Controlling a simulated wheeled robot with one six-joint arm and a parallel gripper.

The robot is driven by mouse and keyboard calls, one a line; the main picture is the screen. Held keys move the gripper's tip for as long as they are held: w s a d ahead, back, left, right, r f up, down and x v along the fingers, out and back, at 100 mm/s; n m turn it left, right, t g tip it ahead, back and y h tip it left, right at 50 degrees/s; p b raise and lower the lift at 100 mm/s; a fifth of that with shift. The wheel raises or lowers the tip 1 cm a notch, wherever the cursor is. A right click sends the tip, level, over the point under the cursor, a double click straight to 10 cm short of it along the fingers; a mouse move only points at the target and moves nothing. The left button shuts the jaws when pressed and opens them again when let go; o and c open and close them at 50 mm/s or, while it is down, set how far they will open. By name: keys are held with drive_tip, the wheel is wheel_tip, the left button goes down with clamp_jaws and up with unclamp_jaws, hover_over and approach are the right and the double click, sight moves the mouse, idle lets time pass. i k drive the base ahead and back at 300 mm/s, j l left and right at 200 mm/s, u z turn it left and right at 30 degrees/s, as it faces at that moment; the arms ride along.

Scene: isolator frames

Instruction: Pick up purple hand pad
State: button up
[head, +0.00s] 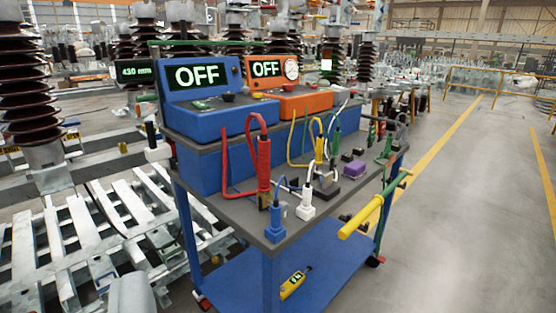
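A small purple block-shaped thing (354,169), which looks like the purple hand pad, lies on the grey upper top (235,205) of a blue cart. It is right of the middle of the view, just behind a dark grey block (327,188) with a white clamp on it. Its top and front faces show, and nothing visibly covers it. My gripper's fingers cannot be made out in the head view. A pale grey rounded shape shows at the bottom left edge, and I cannot tell what it is.
Blue and orange units (291,104) reading OFF stand on the cart. Red cable (264,160), yellow cable and blue and white clamps stand in front. Metal frames (75,235) fill the left; floor at right is free.

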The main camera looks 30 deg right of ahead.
sight(353, 170)
drive_tip(key=i+l+z, duration=0.6)
drive_tip(key=i, duration=0.25)
drive_tip(key=i+z, duration=0.3)
drive_tip(key=i, duration=0.15)
